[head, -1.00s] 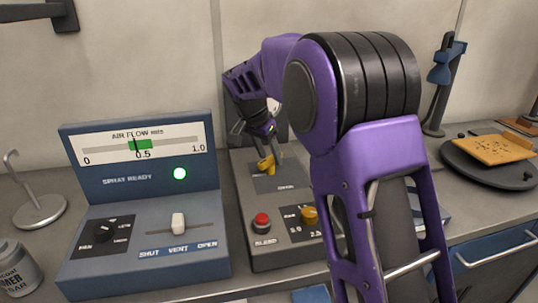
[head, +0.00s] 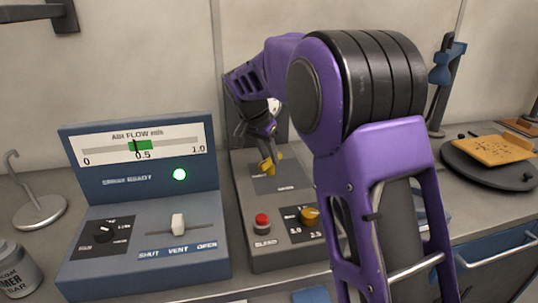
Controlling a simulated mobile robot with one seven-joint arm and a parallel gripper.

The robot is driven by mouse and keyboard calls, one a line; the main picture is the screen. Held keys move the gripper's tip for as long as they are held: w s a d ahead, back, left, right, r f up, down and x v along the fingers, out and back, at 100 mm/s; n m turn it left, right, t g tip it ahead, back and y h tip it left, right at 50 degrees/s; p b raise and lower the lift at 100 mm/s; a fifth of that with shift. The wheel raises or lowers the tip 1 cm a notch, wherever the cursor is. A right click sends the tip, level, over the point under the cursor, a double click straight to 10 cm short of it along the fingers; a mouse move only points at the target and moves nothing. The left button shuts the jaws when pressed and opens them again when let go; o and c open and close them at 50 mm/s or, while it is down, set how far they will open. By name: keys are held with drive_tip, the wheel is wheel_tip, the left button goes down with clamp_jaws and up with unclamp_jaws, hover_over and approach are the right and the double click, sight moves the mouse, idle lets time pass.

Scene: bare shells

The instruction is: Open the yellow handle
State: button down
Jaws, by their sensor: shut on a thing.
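The yellow handle (head: 267,165) stands on a dark plate near the back of the grey control panel (head: 243,200). My gripper (head: 268,150) reaches down to it from above and is shut on it. The fingertips are small and partly dark in the head view. My purple arm hides the right part of the panel and the handle's far side is hard to see.
A red button (head: 262,222) and an orange knob (head: 310,215) sit in front of the handle. A blue air flow console (head: 138,240) with a white slider stands to the left. A round dark turntable (head: 465,172) is at the right.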

drive_tip(key=n, duration=0.2)
drive_tip(key=n+t+y, duration=0.1)
drive_tip(key=n, duration=0.1)
drive_tip(key=shift+s+d+r+n+y, duration=0.1)
drive_tip(key=shift+d+n+y, duration=0.1)
drive_tip(key=shift+n+y, duration=0.1)
drive_tip(key=n+y+p, duration=0.1)
drive_tip(key=n+p, duration=0.1)
drive_tip(key=n, duration=0.1)
drive_tip(key=shift+n+y, duration=0.3)
drive_tip(key=shift+n+p, duration=0.35)
drive_tip(key=shift+n, duration=0.35)
drive_tip(key=shift+y, duration=0.3)
drive_tip(key=c, duration=0.7)
unclamp_jaws()
drive_tip(key=p+v, duration=0.2)
drive_tip(key=v, duration=1.5)
drive_tip(key=shift+r, duration=0.15)
